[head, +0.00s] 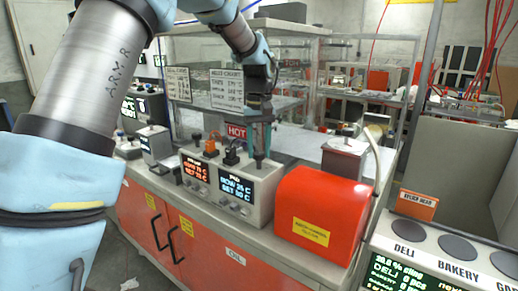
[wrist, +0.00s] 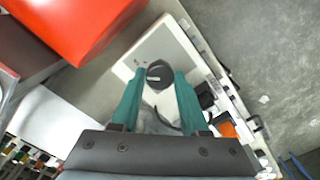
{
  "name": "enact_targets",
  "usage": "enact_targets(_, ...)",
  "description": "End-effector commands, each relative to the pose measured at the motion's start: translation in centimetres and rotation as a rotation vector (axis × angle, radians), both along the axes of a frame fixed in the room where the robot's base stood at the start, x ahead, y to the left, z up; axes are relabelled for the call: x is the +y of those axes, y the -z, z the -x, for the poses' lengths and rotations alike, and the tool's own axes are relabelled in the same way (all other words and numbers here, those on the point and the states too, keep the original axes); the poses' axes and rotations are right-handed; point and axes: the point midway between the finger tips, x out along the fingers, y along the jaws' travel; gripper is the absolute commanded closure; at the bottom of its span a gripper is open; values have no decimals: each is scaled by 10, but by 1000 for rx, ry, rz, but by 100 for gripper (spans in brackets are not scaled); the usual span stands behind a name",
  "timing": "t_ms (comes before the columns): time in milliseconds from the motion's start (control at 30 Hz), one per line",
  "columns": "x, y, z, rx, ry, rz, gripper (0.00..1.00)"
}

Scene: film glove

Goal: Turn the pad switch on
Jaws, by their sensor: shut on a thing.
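The control box (head: 262,205) is pale, with a lit blue-white display and an orange display on its front, and stands on the bench. My gripper (head: 259,152) points down at the right end of its top. In the wrist view, its two green fingers (wrist: 159,84) sit on either side of a dark round knob (wrist: 158,72) on the box top and are shut on it. I take this knob to be the pad switch; its label is too small to read. The fingers partly hide the knob, and its turned position cannot be told.
A red box (head: 322,215) stands close right of the control box and also shows in the wrist view (wrist: 75,25). Black (head: 232,155) and orange (head: 210,148) pieces stick up left of my gripper. A HOT sign (head: 236,131) is behind. The bench has red doors.

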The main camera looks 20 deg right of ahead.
Motion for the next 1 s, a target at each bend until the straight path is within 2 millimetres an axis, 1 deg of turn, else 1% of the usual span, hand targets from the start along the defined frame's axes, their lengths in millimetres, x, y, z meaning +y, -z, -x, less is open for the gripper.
enact_targets(167, 0, -1, 0, -2, 1, 1, 100)
enact_targets(200, 0, -1, 0, -2, 1, 1, 55)
enact_targets(467, 0, 0, 0, -1, 0, 0, 26)
enact_targets(767, 0, -3, 0, -1, -1, 0, 26)
enact_targets(867, -1, -12, -1, -3, -1, 3, 26)
enact_targets(1000, -1, -37, -1, -5, -1, 5, 26)
